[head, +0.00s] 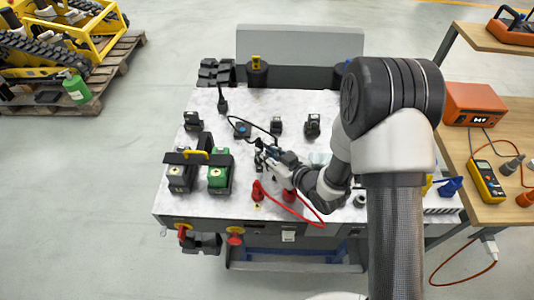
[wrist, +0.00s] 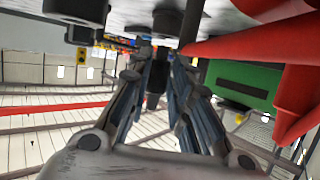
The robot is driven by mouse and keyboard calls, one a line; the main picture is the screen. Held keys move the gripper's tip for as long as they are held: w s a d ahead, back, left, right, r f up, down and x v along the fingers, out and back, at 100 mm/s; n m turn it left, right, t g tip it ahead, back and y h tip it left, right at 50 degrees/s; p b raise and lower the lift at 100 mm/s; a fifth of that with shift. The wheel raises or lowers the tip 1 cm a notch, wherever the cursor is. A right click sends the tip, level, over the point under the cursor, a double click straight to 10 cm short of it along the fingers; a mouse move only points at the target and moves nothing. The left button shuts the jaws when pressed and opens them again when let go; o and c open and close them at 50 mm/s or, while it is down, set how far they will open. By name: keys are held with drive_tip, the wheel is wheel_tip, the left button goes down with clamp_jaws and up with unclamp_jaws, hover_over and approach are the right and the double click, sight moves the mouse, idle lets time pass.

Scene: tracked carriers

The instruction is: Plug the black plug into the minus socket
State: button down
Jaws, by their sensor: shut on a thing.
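My gripper (head: 262,152) is over the middle of the white table top, its fingers shut on the black plug (head: 259,159). In the wrist view the dark plug (wrist: 154,92) sits between the two fingers of my gripper (wrist: 160,65). A thin black cable (head: 255,124) arcs from near a blue-marked black block to the gripper. No minus mark is readable, so I cannot tell which socket is the minus one. Whether the plug touches anything below is hidden by the fingers.
Red plugs (head: 257,192) with a red cable (head: 302,213) stand just in front of the gripper. Several black blocks (head: 312,126) stand farther back.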

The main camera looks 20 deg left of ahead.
drive_tip(key=shift+f, duration=1.25)
drive_tip(key=shift+s+f, duration=0.1)
drive_tip(key=shift+f, duration=0.25)
drive_tip(key=shift+r, duration=0.1)
drive_tip(key=shift+r+p, duration=0.45)
drive_tip(key=shift+r, duration=0.5)
drive_tip(key=shift+r, duration=0.1)
idle(1.2)
drive_tip(key=shift+d+f+b, duration=0.1)
drive_tip(key=shift+f+b, duration=0.35)
drive_tip(key=shift+f, duration=0.7)
